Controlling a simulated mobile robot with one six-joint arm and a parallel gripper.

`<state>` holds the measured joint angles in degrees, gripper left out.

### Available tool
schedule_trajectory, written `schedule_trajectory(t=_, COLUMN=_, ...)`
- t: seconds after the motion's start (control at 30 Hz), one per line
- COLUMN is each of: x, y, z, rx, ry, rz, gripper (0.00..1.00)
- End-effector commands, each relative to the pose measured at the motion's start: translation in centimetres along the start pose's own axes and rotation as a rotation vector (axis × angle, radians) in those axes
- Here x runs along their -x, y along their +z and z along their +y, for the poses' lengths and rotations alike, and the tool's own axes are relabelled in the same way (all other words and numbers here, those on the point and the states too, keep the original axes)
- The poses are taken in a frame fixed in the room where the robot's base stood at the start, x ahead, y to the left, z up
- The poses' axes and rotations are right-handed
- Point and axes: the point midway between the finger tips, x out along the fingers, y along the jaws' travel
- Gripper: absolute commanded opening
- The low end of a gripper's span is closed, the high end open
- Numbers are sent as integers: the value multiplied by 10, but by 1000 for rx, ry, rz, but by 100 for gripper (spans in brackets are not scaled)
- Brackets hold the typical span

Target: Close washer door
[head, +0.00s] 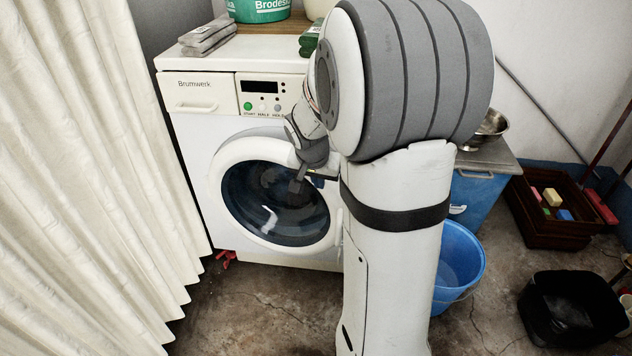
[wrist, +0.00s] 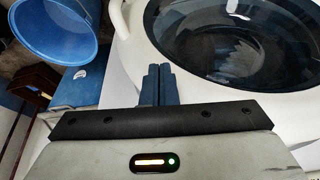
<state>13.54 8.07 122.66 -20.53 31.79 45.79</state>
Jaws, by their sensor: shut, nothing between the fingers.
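The washer (head: 190,130) is a white front-loader labelled Brumwerk. Its round door (head: 223,172) has a white rim and dark glass, and lies over the front opening, close to the washer's front. I cannot tell whether it is latched or slightly ajar. My gripper (head: 318,182) is in front of the door's right side, and my arm covers the rim's right part. In the wrist view the blue fingers of my gripper (wrist: 156,84) are together and empty, beside the white door rim (wrist: 150,50). I cannot tell whether they touch it. The dark glass (wrist: 225,35) shows beyond.
A white curtain (head: 80,180) hangs at the left. A blue bucket (head: 460,262) stands on the floor right of the washer, by a blue cabinet (head: 478,195). A black basin (head: 570,310) and a brown crate (head: 548,232) lie further right. Folded cloths (head: 208,36) lie on the washer.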

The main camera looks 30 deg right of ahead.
Motion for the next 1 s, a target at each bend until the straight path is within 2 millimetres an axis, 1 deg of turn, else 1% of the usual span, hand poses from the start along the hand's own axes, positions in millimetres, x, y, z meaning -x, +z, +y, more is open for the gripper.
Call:
schedule_trajectory(t=0.07, x=-1, y=-3, z=0, rx=-1, ry=1, rz=-1, gripper=0)
schedule_trajectory(t=0.13, x=-4, y=-12, z=2, rx=-2, ry=2, rz=-2, gripper=0)
schedule_trajectory(t=0.3, x=-16, y=-45, z=4, rx=-5, ry=3, rz=-2, gripper=0)
schedule_trajectory(t=0.4, x=-22, y=-60, z=4, rx=-3, ry=2, rz=-2, gripper=0)
schedule_trajectory(t=0.5, x=-26, y=-69, z=4, rx=-2, ry=2, rz=0, gripper=0)
schedule_trajectory(t=0.7, x=-29, y=-74, z=4, rx=-3, ry=-1, rz=8, gripper=0)
schedule_trajectory(t=1.0, x=-28, y=-72, z=6, rx=-3, ry=1, rz=10, gripper=0)
